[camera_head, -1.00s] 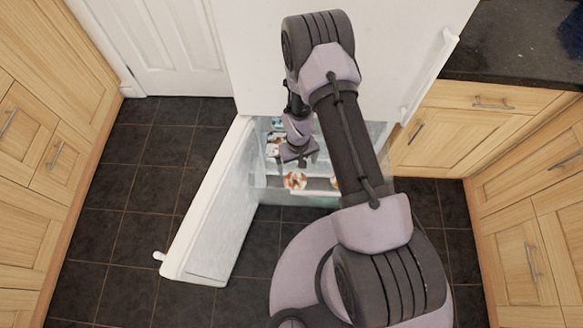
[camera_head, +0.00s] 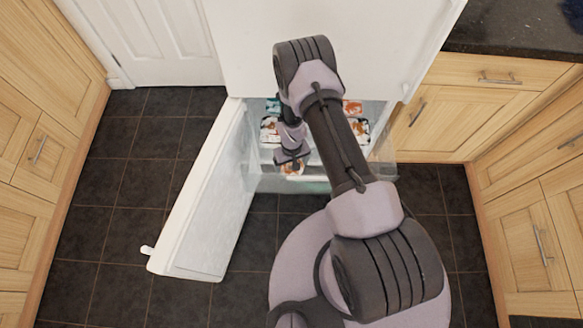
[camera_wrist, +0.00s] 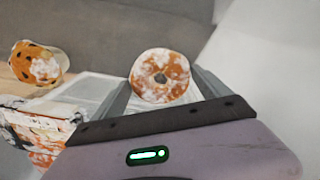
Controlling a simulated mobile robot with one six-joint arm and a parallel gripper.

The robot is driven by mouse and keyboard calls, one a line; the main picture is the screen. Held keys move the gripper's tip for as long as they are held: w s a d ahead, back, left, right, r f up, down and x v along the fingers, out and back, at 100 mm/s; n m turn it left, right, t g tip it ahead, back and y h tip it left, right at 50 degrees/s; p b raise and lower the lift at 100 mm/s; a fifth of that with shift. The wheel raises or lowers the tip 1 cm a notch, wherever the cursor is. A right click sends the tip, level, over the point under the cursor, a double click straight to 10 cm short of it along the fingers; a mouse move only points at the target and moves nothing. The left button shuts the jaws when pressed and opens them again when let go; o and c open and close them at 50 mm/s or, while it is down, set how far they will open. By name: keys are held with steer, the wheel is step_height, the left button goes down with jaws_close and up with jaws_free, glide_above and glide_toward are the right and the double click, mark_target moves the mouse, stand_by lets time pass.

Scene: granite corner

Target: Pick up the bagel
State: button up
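The bagel (camera_wrist: 160,76), a brown ring with white glaze, shows near the middle of the wrist view. It also shows low in the open fridge compartment in the head view (camera_head: 291,169), partly covered by my gripper (camera_head: 292,158). In the wrist view, my gripper (camera_wrist: 163,92) has its two fingers apart, one on each side of the bagel. The bagel lies at or between the fingertips. I see no clear contact with either finger.
The fridge door (camera_head: 203,200) stands open to the left. A spotted pastry (camera_wrist: 38,63) and a patterned package (camera_wrist: 35,130) lie left of the bagel. More food packages (camera_head: 357,129) sit inside the fridge. Wooden cabinets (camera_head: 505,100) stand at the right; dark tiled floor is clear.

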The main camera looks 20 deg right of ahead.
steer(key=shift+c, duration=0.9)
step_height(320, 180, up, 41)
steer(key=s+m+p, duration=0.1)
steer(key=s+p, duration=0.1)
steer(key=p, duration=0.2)
steer(key=shift+s+f, duration=0.15)
steer(key=shift+s, duration=0.1)
steer(key=shift+p, duration=0.3)
